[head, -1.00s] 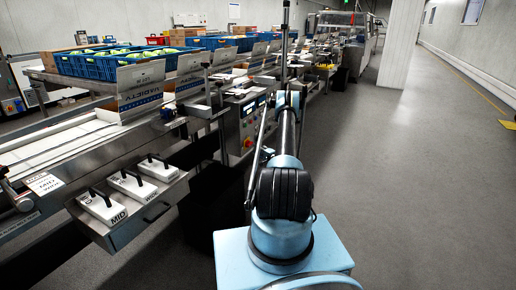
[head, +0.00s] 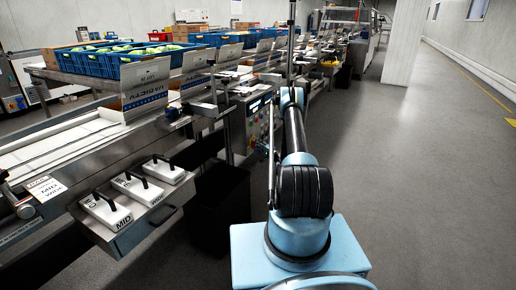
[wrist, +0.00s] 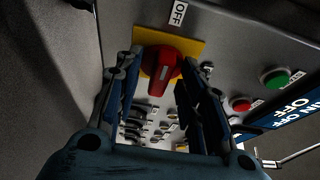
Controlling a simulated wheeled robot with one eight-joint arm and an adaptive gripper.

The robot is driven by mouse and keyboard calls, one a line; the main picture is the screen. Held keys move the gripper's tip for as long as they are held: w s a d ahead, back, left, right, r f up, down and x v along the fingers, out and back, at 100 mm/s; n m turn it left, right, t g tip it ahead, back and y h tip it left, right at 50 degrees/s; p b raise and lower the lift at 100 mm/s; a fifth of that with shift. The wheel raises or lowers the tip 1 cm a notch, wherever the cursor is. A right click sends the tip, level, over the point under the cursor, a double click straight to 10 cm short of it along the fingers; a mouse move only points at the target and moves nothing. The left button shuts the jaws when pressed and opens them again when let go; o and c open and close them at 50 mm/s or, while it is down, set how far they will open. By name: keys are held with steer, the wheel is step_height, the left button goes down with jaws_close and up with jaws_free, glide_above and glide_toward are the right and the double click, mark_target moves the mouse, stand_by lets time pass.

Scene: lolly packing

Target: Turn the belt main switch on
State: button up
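The belt main switch is a red rotary knob (wrist: 160,72) on a yellow plate (wrist: 188,46), on a grey panel face in the wrist view. A label reading OFF (wrist: 179,13) sits just above the plate. My gripper (wrist: 160,92) is open, with one dark finger on each side of the knob. I cannot tell whether either finger touches it. The knob's lower end points down between the fingers. In the head view the control panel (head: 254,112) stands left of my arm, and my gripper cannot be made out there.
Several small controls lie below the knob. A packing line with blue crates (head: 98,65) runs along the left; the floor (head: 420,170) at right is clear.

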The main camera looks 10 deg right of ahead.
steer(key=shift+d, duration=0.15)
jaws_close()
steer(key=shift+w+m, duration=0.1)
steer(key=shift+m, duration=0.2)
steer(key=shift+w+d+r+m+g+y, duration=0.1)
steer(key=shift+w+r+m+g+y, duration=0.1)
steer(key=shift+m+g, duration=1.5)
steer(key=shift+w+d+r+m+g+y, duration=0.15)
steer(key=shift+m+g, duration=0.55)
steer(key=shift+m, duration=1.85)
steer(key=shift+w+d+r+m+g+y, duration=0.2)
steer(key=shift+m+g, duration=1)
steer(key=shift+m, duration=0.95)
steer(key=shift+s+a, duration=0.1)
